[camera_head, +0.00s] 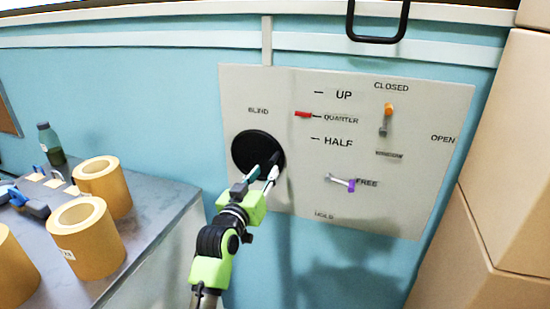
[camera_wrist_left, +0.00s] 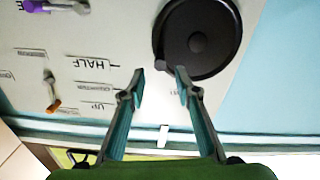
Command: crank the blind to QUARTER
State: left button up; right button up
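The wall panel (camera_head: 290,90) carries a round black BLIND crank disc (camera_head: 250,150), which also shows in the left wrist view (camera_wrist_left: 198,38). A red pointer (camera_head: 303,114) sits level with the QUARTER mark, between UP and HALF. My left gripper (camera_head: 268,170) is in front of the disc's lower right part. In the left wrist view its fingers (camera_wrist_left: 160,71) are apart. A small dark knob (camera_wrist_left: 162,70) at the disc's edge shows between the fingertips, with gaps on both sides. I cannot tell how deep the tips are. My right gripper is out of view.
A purple-tipped lever (camera_head: 343,183) is by FREE. An orange-tipped handle (camera_head: 388,115) is below CLOSED. Kraft rolls (camera_head: 88,240) and a bottle (camera_head: 51,145) stand on the grey table (camera_head: 150,230) at left. Cartons (camera_head: 505,150) stand at right.

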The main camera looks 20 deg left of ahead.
aim_at(274, 157)
pick_arm(q)
jog(key=w+p, duration=0.1)
jog(key=w, duration=0.7)
jog(key=shift+w+d, duration=0.1)
jog(key=shift+w, duration=0.25)
grip_shut()
